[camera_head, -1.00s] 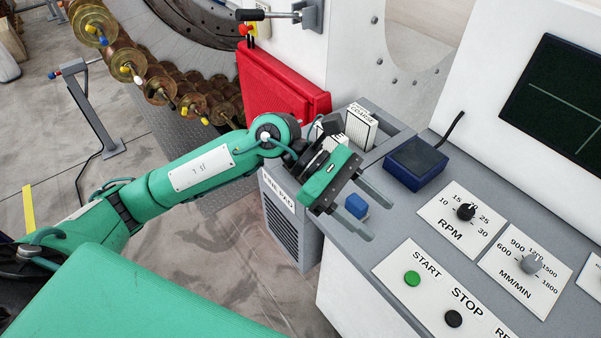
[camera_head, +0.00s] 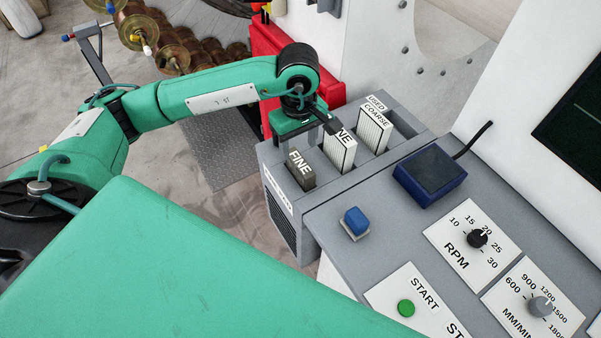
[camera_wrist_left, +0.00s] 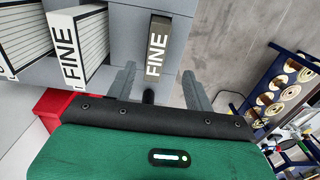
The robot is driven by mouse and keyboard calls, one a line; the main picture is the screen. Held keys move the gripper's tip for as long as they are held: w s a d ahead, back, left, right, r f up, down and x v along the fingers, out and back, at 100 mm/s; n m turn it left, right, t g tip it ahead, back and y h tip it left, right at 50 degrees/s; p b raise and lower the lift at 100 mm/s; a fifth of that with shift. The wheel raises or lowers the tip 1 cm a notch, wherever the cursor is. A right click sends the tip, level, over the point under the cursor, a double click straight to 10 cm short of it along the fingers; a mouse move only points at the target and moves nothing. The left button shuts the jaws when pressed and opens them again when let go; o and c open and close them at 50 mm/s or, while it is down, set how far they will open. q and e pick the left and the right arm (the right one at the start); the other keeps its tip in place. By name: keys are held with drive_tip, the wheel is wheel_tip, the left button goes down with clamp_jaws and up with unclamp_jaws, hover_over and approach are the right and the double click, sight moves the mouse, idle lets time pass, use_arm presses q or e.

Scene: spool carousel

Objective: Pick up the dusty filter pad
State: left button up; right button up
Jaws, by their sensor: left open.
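The dusty filter pad (camera_head: 300,170), a dark grey-brown block labelled FINE, stands in the front slot of the grey pad holder (camera_head: 386,178). It also shows in the left wrist view (camera_wrist_left: 157,48), top centre. My right gripper is not in view.
A blue button (camera_head: 356,221), a dark blue box (camera_head: 430,176) and a knob panel (camera_head: 480,240) are on the console. A red box (camera_head: 268,60) stands behind.

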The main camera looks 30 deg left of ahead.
sight(300, 162)
use_arm(q)
drive_tip(key=shift+w+f, duration=0.2)
drive_tip(key=shift+f, duration=1.05)
drive_tip(key=shift+f+p, duration=0.6)
drive_tip(key=shift+p, duration=0.2)
wheel_tip(300, 162, down, 4)
drive_tip(key=shift+w+f+p, duration=0.1)
drive_tip(key=shift+w+p, duration=0.05)
drive_tip(key=shift+p, duration=1)
drive_tip(key=shift+f, duration=0.2)
drive_tip(key=shift+c, duration=1.1)
clamp_jaws()
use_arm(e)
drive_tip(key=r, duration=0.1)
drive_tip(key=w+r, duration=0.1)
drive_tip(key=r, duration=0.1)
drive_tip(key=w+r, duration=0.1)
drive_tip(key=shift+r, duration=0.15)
